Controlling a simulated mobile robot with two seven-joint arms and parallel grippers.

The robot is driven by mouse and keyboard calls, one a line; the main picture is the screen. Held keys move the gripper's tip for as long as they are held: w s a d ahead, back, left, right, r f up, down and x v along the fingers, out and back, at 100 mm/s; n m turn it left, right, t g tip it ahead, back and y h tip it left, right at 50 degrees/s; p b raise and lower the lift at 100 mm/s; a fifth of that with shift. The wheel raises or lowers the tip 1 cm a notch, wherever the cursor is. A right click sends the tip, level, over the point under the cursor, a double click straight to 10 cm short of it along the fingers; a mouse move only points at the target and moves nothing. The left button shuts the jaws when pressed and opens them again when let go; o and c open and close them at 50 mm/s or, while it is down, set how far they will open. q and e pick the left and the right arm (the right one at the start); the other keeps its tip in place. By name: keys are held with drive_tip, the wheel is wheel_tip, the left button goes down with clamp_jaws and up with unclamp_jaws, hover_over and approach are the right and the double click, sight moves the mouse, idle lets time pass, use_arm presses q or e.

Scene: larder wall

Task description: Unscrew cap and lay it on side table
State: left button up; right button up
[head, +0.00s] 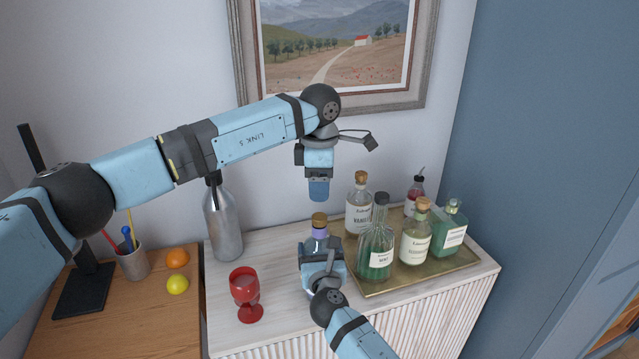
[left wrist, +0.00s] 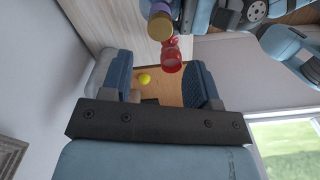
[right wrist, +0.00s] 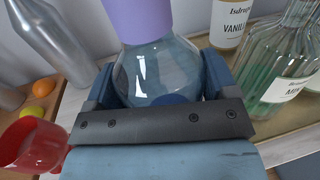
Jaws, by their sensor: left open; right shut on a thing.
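A bottle with a purple neck (head: 318,236) and a brown-gold cap (head: 319,219) stands upright over the pale cabinet. My right gripper (head: 322,264) is shut around its clear glass body, which shows between the fingers in the right wrist view (right wrist: 158,68). The cap sits on the neck; it also shows in the left wrist view (left wrist: 160,26). My left gripper (head: 319,190) is open and empty, pointing down above the cap and apart from it. The wooden side table (head: 120,325) is at the lower left. The bottle's base is hidden by my right gripper.
A red goblet (head: 245,288) and a steel bottle (head: 222,225) stand left of the held bottle. A brass tray (head: 376,288) with several bottles is at right. The side table holds a pencil cup (head: 133,263), an orange (head: 177,257) and a lemon (head: 177,284); its front is clear.

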sight(320, 217)
use_arm(q)
drive_tip(key=m, duration=1.3)
drive_tip(key=shift+m, duration=0.4)
drive_tip(key=shift+f, duration=0.55)
wheel_tip(320, 217, down, 7)
drive_tip(key=shift+r, duration=0.1)
